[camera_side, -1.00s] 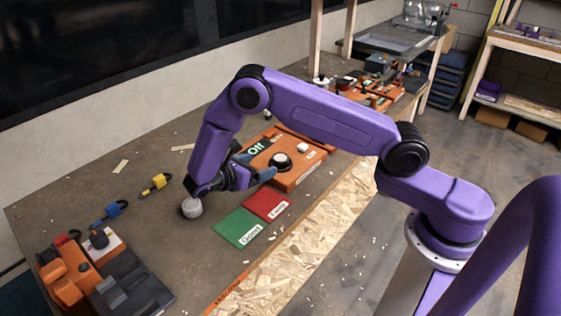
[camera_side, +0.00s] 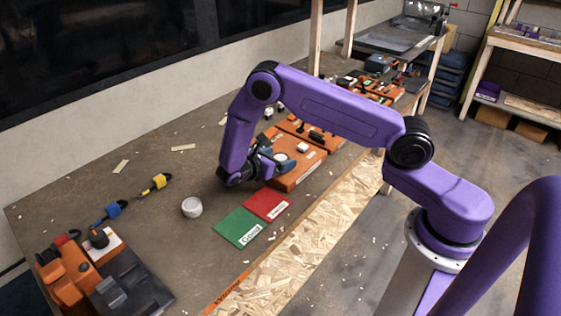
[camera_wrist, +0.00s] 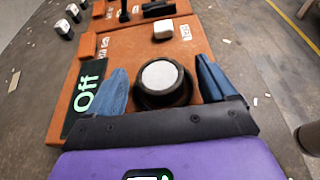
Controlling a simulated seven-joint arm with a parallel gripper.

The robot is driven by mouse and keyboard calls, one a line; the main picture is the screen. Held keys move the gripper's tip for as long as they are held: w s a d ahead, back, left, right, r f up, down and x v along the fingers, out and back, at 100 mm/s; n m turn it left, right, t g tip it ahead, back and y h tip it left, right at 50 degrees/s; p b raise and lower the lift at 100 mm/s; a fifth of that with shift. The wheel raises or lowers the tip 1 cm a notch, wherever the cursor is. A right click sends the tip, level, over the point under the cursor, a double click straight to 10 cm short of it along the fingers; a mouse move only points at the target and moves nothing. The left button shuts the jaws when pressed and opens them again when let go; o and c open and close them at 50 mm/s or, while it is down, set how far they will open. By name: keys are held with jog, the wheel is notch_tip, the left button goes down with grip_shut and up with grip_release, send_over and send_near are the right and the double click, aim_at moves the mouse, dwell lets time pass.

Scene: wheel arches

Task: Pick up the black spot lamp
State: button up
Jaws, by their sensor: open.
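The black spot lamp (camera_wrist: 164,84), a round black body with a pale white face, sits on the orange board (camera_wrist: 120,50). In the side view the lamp (camera_side: 281,157) shows only in part beside my gripper (camera_side: 268,161). In the wrist view the two blue fingers of my gripper (camera_wrist: 161,68) stand apart, one on each side of the lamp. The gripper is open. I cannot tell whether either finger touches the lamp.
A panel reading "Off" (camera_wrist: 88,92) lies left of the lamp, and a white knob (camera_wrist: 163,30) is beyond it. A white cylinder (camera_side: 192,207), a green card (camera_side: 238,228) and a red card (camera_side: 267,204) lie nearby. An orange-and-black unit (camera_side: 75,277) stands at the front left.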

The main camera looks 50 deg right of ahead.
jog(key=c, duration=1.2)
jog(key=shift+r, duration=0.1)
